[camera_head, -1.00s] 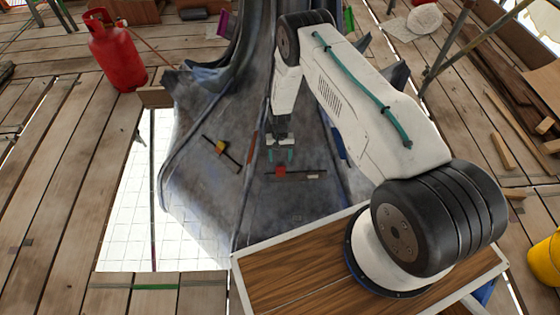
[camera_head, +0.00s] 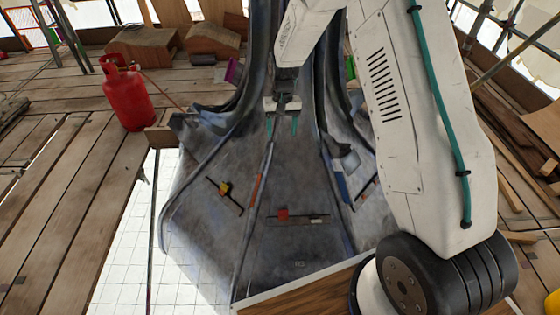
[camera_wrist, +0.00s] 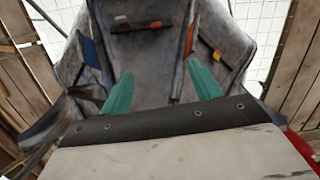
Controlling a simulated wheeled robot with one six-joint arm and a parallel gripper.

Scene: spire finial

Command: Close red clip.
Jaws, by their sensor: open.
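The red clip (camera_head: 283,214) is a small red block on a thin dark bar (camera_head: 310,219), on the front grey panel of the spire (camera_head: 290,245). In the wrist view the red clip (camera_wrist: 122,18) is small, near the top edge. I cannot tell whether it is open or closed. My gripper (camera_head: 282,126) is above the red clip in the head view, clearly apart from it, near the narrower part of the spire. Its teal fingers are spread with nothing between them, as the wrist view also shows (camera_wrist: 160,74).
A yellow clip (camera_head: 224,189) on a dark bar sits on the left panel. An orange strip (camera_head: 256,188) and a blue strip (camera_head: 341,182) lie along the ridges. A red gas cylinder (camera_head: 128,95) stands left on the planks. A bright opening (camera_head: 125,250) lies left of the spire.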

